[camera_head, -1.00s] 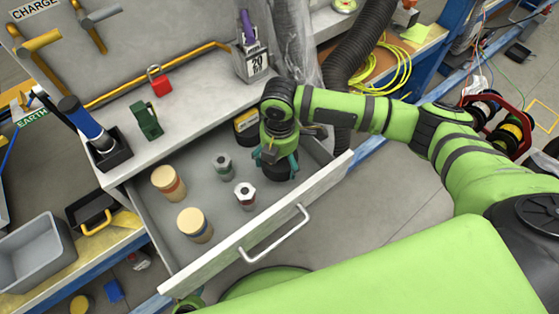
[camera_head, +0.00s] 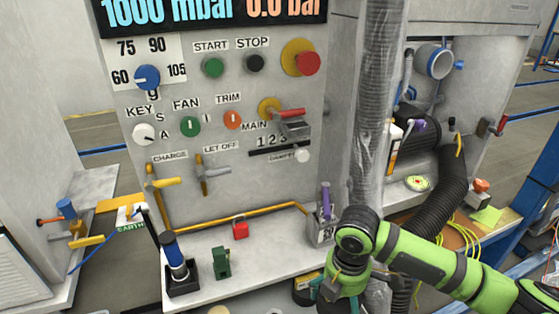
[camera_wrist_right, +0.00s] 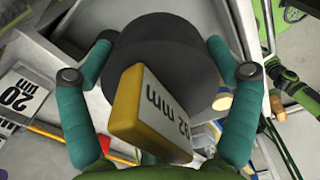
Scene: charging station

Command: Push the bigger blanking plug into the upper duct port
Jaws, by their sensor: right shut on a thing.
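My right gripper (camera_wrist_right: 159,72) is shut on a dark round blanking plug (camera_wrist_right: 165,45), one teal finger on each side. The plug carries a yellow block with a white size label (camera_wrist_right: 152,110), its figures upside down and hard to read. The upper duct port (camera_head: 437,62) is a round, blue-ringed opening in the right bay, well above and right of the gripper. My left gripper is out of view.
A ribbed black hose (camera_head: 452,190) and a dark cylinder (camera_head: 412,132) lie below the port. The shelf holds a purple-handled tool (camera_head: 326,205), red padlock (camera_head: 240,228) and green block (camera_head: 221,262).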

